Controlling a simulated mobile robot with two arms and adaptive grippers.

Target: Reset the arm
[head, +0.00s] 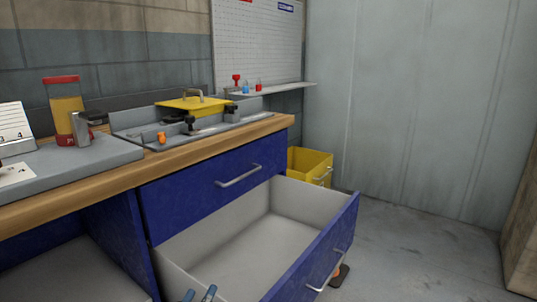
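My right gripper is not in view. The drawer is pulled far out, has a blue front with a metal handle, and its light grey inside looks empty.
An upper blue drawer (215,180) is closed beneath the wooden worktop (215,143). On top are a yellow-guarded machine (193,104) and a red-capped yellow container (67,112). A yellow bin (308,165) stands behind the open drawer. The floor (430,245) at right is clear.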

